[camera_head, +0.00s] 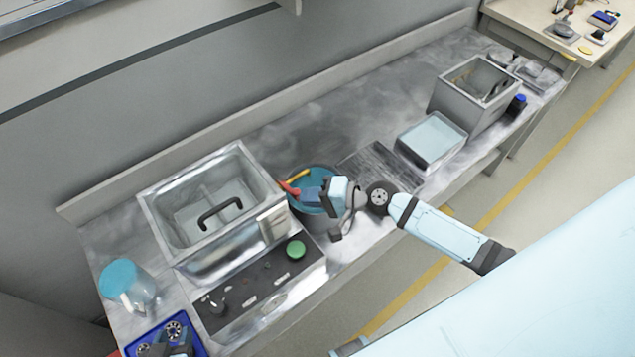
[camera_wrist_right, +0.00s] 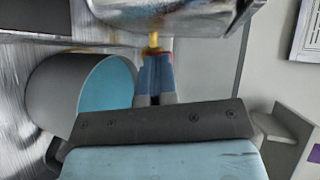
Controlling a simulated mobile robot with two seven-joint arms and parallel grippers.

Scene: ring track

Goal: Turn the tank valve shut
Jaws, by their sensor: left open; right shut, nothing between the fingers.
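The metal tank (camera_head: 250,165) stands on the bench at left, with a black handle (camera_head: 220,212) inside it. A yellow lever-like part (camera_head: 297,175), likely the valve handle, sticks out at the tank's right side, above the teal-lined bucket (camera_head: 327,177). A red piece (camera_head: 288,188) lies beside it. My right gripper (camera_head: 303,194) is shut and empty, with its blue fingers at these parts. In the right wrist view its fingertips (camera_wrist_right: 156,62) point at the yellow part (camera_wrist_right: 153,41) under the tank's edge (camera_wrist_right: 190,15); contact is unclear.
A control panel with a green button (camera_head: 296,249) fronts the tank. A teal-lidded jar (camera_head: 122,277) and blue tray (camera_head: 201,343) lie at left. A drain grid, a shallow pan (camera_head: 432,139) and a metal box (camera_head: 452,100) stand at right. The back of the bench is clear.

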